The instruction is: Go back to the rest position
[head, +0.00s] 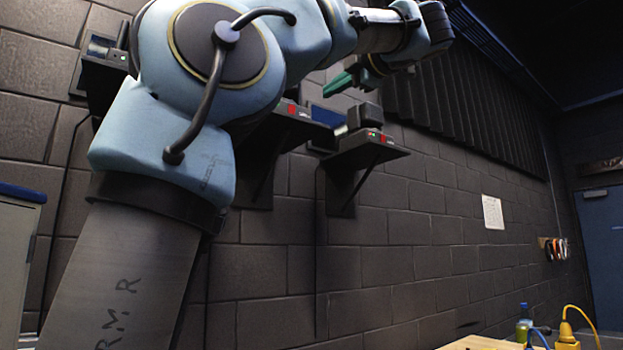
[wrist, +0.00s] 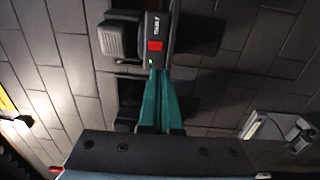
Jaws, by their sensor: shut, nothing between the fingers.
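My gripper (head: 341,84) shows its green fingers at the upper middle of the head view, held up in front of the block wall. In the wrist view the green fingers (wrist: 157,78) lie together, shut and empty. Their tips appear just below a dark cue box with a red button (wrist: 155,46); I cannot tell whether they touch it. In the head view a shelf (head: 372,157) carries a dark device with a small red and green mark, below and right of the fingers. Another shelf (head: 283,124) with a red mark is partly hidden behind my arm.
A further shelf (head: 97,62) is at the upper left, partly behind my arm. A wooden table top (head: 485,343) with a bottle (head: 523,322) and a yellow object (head: 567,335) is at the lower right. The wall between shows free space in front.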

